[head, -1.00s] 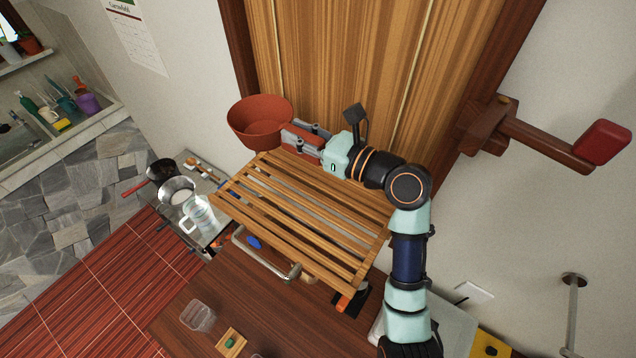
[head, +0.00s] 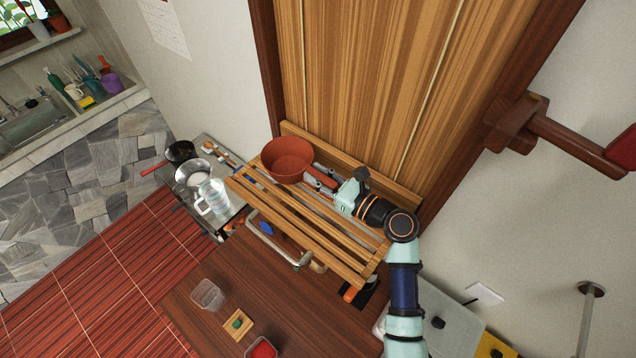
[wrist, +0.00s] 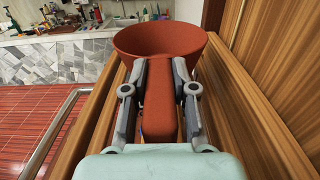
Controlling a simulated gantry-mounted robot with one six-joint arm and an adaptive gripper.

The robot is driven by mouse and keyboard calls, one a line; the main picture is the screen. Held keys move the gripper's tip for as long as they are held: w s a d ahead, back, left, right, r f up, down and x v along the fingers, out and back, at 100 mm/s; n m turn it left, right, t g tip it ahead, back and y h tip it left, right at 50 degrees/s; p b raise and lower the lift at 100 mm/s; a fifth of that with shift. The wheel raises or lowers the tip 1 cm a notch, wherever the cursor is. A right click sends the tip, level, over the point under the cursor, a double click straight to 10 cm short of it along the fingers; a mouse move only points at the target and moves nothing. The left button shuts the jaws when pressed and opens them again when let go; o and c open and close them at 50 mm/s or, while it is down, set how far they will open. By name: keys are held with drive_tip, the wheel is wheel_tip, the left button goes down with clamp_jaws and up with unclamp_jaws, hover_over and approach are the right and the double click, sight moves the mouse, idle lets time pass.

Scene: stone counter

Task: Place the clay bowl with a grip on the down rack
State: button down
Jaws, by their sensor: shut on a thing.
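The clay bowl (head: 288,158) is reddish brown with a thick straight grip. In the head view it is at the back left part of the slatted wooden rack (head: 300,228), upright, over the slats. My gripper (head: 322,180) is shut on the bowl's grip, coming from the right. In the wrist view the bowl (wrist: 160,40) is straight ahead, its grip (wrist: 160,95) between the two fingers of my gripper (wrist: 160,75). I cannot tell whether the bowl's base touches the slats.
A wooden panel (head: 350,70) stands close behind the rack. To the left, a metal surface holds a dark pan (head: 180,151), a metal pan (head: 193,173) and a clear jug (head: 212,196). A brown table (head: 220,270) lies below, with a clear container (head: 207,295). The front slats are free.

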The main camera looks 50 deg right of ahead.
drive_tip(key=shift+f, duration=1.65)
drive_tip(key=shift+f, duration=0.15)
drive_tip(key=c, duration=0.9)
unclamp_jaws()
drive_tip(key=shift+c, duration=0.2)
drive_tip(key=shift+s+r, duration=0.1)
drive_tip(key=shift+r, duration=0.1)
drive_tip(key=s, duration=0.4)
drive_tip(key=s+b, duration=0.1)
drive_tip(key=s, duration=0.7)
drive_tip(key=shift+d+b, duration=0.25)
drive_tip(key=shift+b, duration=0.05)
